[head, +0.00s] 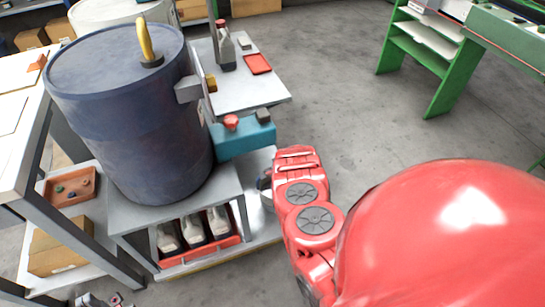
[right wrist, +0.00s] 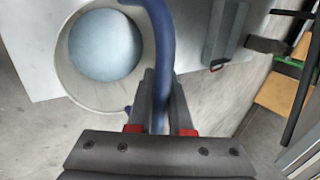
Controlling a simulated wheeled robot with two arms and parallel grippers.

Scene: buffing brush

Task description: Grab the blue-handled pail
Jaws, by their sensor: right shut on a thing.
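The pail (right wrist: 68,97) is whitish with a blue handle (right wrist: 158,30), and a pale blue round thing (right wrist: 105,45) lies inside it in the right wrist view. My right gripper (right wrist: 161,100) is shut on the handle, beside the pail's rim. In the head view only a small part of the pail (head: 267,199) shows at the platform's edge, left of my red right arm, which hides the right gripper. A small part of what looks like my left gripper (head: 103,300) shows at the bottom left edge, away from the pail; its jaws are unclear.
A large dark blue drum (head: 130,120) stands on a grey stand left of the pail. A teal box (head: 243,140) sits just behind the pail. Several bottles (head: 193,229) stand in a red tray below the drum. Open concrete floor (head: 335,90) lies behind and to the right.

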